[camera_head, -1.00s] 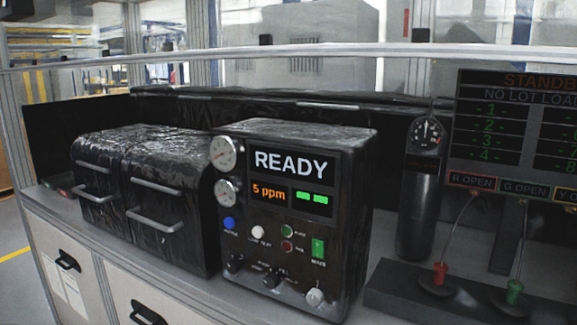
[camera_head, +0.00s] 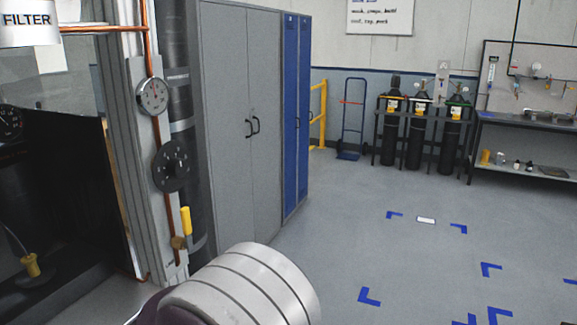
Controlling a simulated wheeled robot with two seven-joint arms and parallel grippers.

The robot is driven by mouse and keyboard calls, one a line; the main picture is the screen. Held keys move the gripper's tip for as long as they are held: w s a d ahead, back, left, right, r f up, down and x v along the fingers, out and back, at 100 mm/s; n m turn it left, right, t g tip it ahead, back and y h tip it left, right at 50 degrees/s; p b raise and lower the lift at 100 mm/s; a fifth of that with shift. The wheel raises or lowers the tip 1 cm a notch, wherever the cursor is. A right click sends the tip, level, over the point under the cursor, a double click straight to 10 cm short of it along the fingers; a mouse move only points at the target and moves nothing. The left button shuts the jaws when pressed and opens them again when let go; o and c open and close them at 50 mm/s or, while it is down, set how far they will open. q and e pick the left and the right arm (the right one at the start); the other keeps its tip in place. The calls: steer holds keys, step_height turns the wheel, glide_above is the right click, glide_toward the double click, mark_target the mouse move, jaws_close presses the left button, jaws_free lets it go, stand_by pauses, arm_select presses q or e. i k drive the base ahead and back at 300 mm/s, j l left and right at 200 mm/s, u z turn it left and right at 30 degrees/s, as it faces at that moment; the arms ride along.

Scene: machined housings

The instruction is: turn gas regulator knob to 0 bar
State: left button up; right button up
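A round white-faced gauge (camera_head: 152,96) is mounted on a grey upright panel at the left, beside a copper pipe. Below it is a round black knob (camera_head: 171,166) with light marks around its face; the marks are too small to read. A yellow lever handle (camera_head: 186,221) and a small brass fitting (camera_head: 178,243) sit lower on the pipe. A white banded arm link of mine reaches in from the bottom edge, below and right of the knob and apart from it. Neither of my grippers is in view.
Grey cabinets (camera_head: 240,130) and a blue locker (camera_head: 291,120) stand right of the panel. Black gas cylinders (camera_head: 419,130) and a metal bench (camera_head: 527,122) are farther back. The grey floor (camera_head: 370,220) with blue corner marks is open. A dark station stands at far left.

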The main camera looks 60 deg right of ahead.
mark_target(177, 167)
steer(key=z, duration=1.4)
